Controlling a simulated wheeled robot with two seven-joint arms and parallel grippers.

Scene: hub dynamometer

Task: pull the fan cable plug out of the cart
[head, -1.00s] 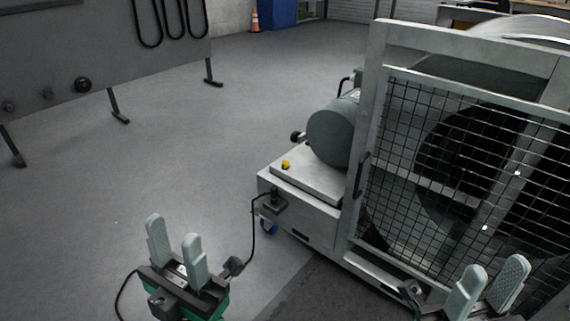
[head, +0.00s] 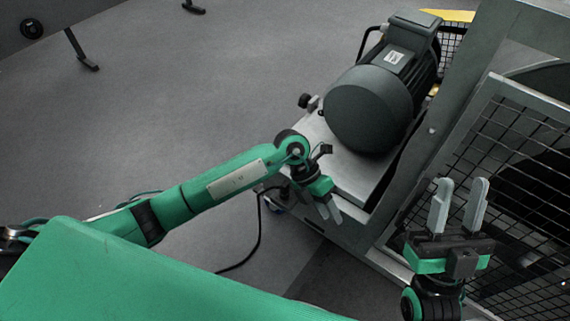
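The cart (head: 360,227) with its grey motor (head: 366,110) stands right of centre in the head view. The black fan cable (head: 259,235) hangs from the cart's front left corner and curves down to the floor. The plug at its upper end is mostly hidden behind my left wrist, so I cannot tell its exact seat. My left gripper (head: 331,213) is at the cart's front edge, fingers pointing down, slightly apart, with nothing visible between them. My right gripper (head: 459,207) is open and empty, fingers up, in front of the mesh guard.
The mesh guard (head: 515,150) and its metal frame (head: 450,120) fill the right side. A black knob (head: 304,101) sticks out beside the motor. A grey panel (head: 40,22) on legs stands at the upper left. The floor (head: 160,110) left of the cart is clear.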

